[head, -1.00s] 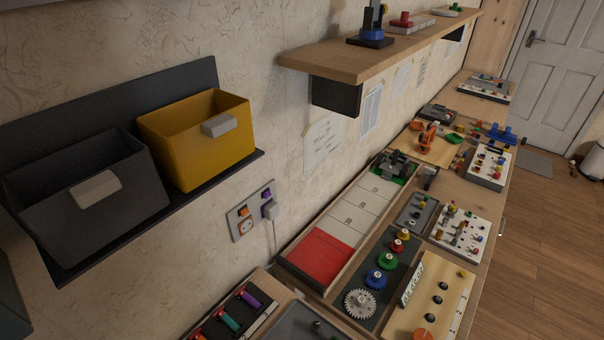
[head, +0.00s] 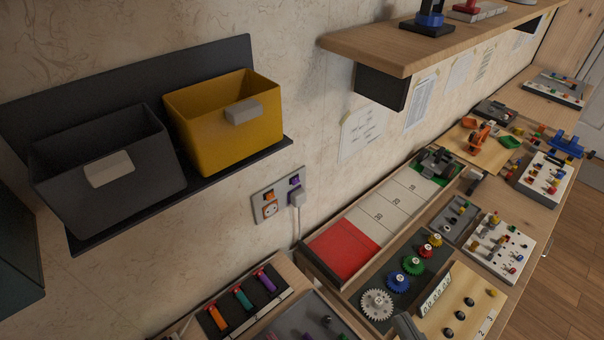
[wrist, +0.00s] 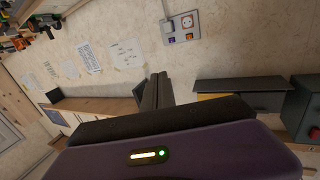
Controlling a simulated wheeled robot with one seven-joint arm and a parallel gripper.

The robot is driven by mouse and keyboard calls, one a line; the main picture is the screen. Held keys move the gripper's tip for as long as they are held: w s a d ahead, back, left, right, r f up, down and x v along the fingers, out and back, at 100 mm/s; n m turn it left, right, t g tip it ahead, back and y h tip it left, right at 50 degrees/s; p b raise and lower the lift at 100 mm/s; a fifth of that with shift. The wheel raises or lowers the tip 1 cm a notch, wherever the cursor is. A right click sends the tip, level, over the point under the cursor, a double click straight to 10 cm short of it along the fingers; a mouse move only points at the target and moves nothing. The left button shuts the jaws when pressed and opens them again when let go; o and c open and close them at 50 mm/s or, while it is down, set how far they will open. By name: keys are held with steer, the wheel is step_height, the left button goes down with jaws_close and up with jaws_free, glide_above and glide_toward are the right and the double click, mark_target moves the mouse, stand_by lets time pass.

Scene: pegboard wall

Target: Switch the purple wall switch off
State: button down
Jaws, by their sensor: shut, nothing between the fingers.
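The purple wall switch (head: 294,181) is at the upper right of a grey wall plate (head: 257,212), below the yellow bin. It also shows as a small purple patch in the wrist view (wrist: 169,27). Which way its rocker is tilted is too small to tell. An orange switch (head: 269,197) is beside it, with a socket below. A plug with a cord sits below the purple switch. My gripper (wrist: 160,76) is shut and empty in the wrist view, apart from the plate, which lies above its fingertips in the picture.
A yellow bin (head: 221,132) and a dark grey bin (head: 100,190) hang on a wall rail above left of the plate. A wooden shelf (head: 440,33) juts out at upper right. Below, the bench holds a tray with a red section (head: 343,252) and gears. The wall around the plate is clear.

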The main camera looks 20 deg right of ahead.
mark_target(291, 172)
steer(key=w+d+r+n+g+y, duration=0.15)
steer(key=w+r, duration=0.25)
steer(key=w, duration=0.6)
steer(key=w+d+r+y, duration=0.15)
steer(key=w+r, duration=0.25)
steer(key=w, duration=0.5)
steer(key=w+d+r+n, duration=0.15)
steer(key=w+r, duration=0.25)
steer(key=w, duration=0.6)
steer(key=s+a+f+n+g+y, duration=0.1)
steer(key=s+a+f+g+y, duration=0.1)
steer(key=f, duration=0.4)
steer(key=shift+s+a+f+n+g+b, duration=0.2)
steer(key=shift+a+n+g+b, duration=0.1)
steer(key=shift+a+g, duration=0.6)
steer(key=shift+w, duration=0.1)
steer(key=p+x, duration=0.1)
steer(key=x, duration=0.8)
steer(key=shift+w+a+f, duration=0.1)
steer(key=shift+w+f, duration=0.1)
steer(key=shift+w, duration=0.1)
